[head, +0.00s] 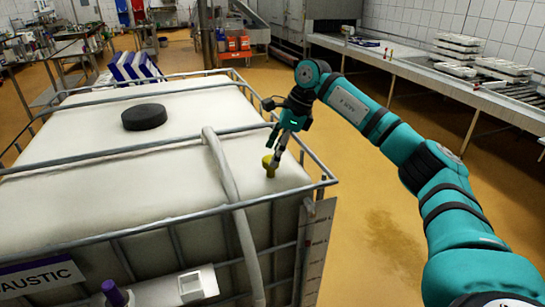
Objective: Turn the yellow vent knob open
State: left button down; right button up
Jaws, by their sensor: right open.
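The yellow vent knob (269,168) stands on the white top of the caged tank, near its right front corner. My right gripper (276,152) points down at the knob, with its fingertips at or just above the knob's top. The gripper is open. I cannot tell whether the fingers touch the knob. The fingers hide part of the knob's upper right side. My left gripper is not in view.
The white tank (75,178) has a metal cage with bars (130,148) across its top. A black round lid (144,117) sits on top. A pale hose (222,175) runs over the top and down the front. A counter with white trays (455,48) stands at the right.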

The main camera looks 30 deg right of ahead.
jog(key=v, duration=0.9)
jog(key=shift+r, duration=0.3)
jog(key=shift+s+f, duration=0.1)
jog(key=shift+s, duration=0.05)
